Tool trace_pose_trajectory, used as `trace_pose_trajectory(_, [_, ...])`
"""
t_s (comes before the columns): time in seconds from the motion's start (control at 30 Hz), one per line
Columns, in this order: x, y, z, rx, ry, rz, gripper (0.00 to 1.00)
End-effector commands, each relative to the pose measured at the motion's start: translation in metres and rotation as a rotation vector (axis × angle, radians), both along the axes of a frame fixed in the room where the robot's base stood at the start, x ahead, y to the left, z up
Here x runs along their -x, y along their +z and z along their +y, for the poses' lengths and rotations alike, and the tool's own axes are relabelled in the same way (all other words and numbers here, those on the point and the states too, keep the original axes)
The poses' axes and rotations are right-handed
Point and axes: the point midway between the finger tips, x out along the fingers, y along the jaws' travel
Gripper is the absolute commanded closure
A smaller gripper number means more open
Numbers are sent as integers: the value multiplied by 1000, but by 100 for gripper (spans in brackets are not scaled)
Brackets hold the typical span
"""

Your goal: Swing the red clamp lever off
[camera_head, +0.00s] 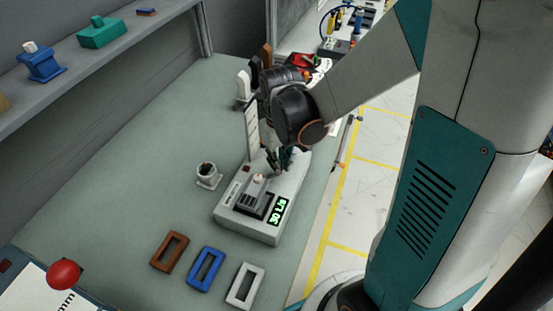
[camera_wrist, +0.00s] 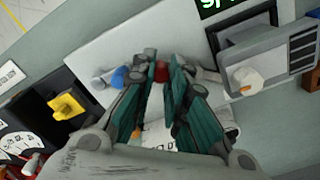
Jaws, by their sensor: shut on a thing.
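The pale dashboard module (camera_head: 232,222) lies on the bench, with a lit green display (camera_head: 278,211); part of its pale top shows in the wrist view (camera_wrist: 90,52). My gripper (camera_head: 279,160) is over the module's far end. In the wrist view my gripper (camera_wrist: 161,75) has its two teal fingers close together around a small red part (camera_wrist: 161,72), which looks like the red clamp lever. Only its tip shows between the fingertips; the rest is hidden. A blue knob (camera_wrist: 119,77) sits just left of the fingers.
A white knob (camera_wrist: 247,81) on a grey block stands to the right in the wrist view. A yellow part (camera_wrist: 66,106) is at left. Brown (camera_head: 169,252), blue (camera_head: 205,269) and white (camera_head: 245,286) frames lie in front of the module. A small grey socket (camera_head: 208,176) stands left of it.

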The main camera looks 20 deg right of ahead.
Motion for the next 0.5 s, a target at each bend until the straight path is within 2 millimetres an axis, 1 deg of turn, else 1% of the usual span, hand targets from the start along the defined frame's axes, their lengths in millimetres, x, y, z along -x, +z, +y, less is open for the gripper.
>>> trace_pose_trajectory(0.5, [22,0,3,0,-472,0,100])
